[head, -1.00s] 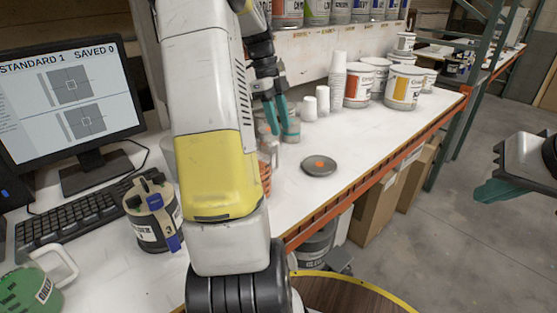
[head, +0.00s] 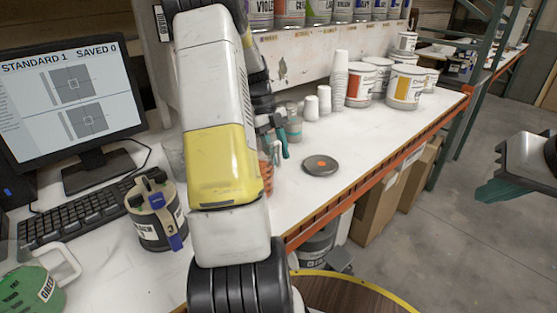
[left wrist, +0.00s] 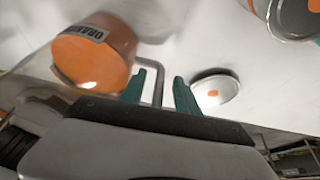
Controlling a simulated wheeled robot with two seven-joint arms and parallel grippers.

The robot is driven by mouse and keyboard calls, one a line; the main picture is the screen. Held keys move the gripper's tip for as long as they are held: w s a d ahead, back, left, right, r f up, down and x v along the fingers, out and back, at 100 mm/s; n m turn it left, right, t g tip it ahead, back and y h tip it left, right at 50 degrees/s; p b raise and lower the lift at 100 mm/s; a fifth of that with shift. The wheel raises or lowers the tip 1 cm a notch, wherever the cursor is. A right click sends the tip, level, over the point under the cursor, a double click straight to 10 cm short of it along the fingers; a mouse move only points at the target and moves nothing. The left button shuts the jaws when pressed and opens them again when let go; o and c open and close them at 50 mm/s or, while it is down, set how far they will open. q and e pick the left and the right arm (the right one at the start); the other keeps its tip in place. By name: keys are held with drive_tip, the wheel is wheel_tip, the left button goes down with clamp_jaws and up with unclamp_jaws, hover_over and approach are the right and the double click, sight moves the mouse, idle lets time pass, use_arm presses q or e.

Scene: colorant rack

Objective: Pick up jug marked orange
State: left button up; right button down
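The jug marked orange (left wrist: 95,52) is at the upper left of the left wrist view, with an orange face and a label partly reading ORAN. Contact with the handle cannot be told. In the head view my left gripper (head: 273,138) is over the bench, and my arm hides most of the jug; only a sliver of orange (head: 267,176) shows. My right gripper (head: 495,190) is at the right edge, away from the bench; its opening is unclear.
A grey disc with an orange dot (head: 320,164) lies right of the jug. A glass jar (head: 293,122) and white cups (head: 340,75) stand behind. The bench's front right is clear.

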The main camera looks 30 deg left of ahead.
use_arm(q)
clamp_jaws()
idle(1.4)
